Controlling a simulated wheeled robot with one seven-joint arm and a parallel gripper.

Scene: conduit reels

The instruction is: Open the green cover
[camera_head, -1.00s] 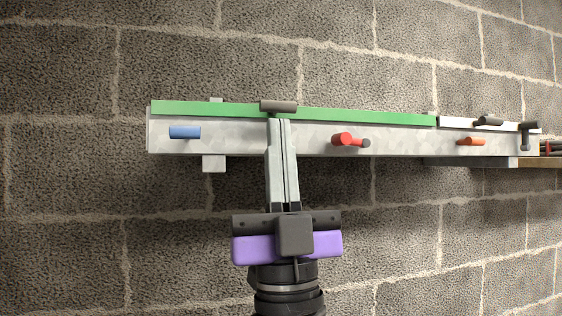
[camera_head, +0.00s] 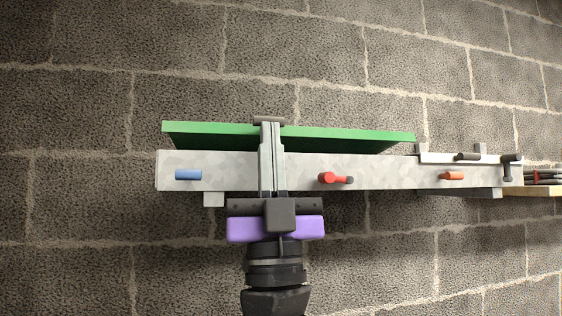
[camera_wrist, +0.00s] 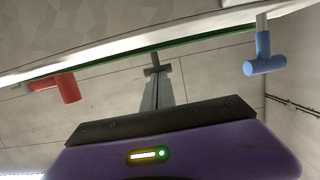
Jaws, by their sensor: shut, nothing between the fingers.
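The green cover (camera_head: 345,135) is a long flat panel along the top of a grey trunking box (camera_head: 225,166) on the wall. It is tilted up, with a dark gap beneath it. A dark grey handle (camera_head: 268,119) sits at its upper edge, behind my fingertips. My gripper (camera_head: 270,127) is shut and empty, with its fingers upright in front of the box and their tips at the handle. In the wrist view the fingers (camera_wrist: 157,88) point at the dark handle (camera_wrist: 157,69), and the green cover shows as a thin strip (camera_wrist: 205,36). I cannot tell whether the tips touch the handle.
A blue peg (camera_head: 188,174) is left of my gripper, and a red knob (camera_head: 330,178) and orange peg (camera_head: 451,176) are right. A white cover section (camera_head: 437,157) with dark handles is at the right end, near a wooden ledge (camera_head: 535,190). Wall above is clear.

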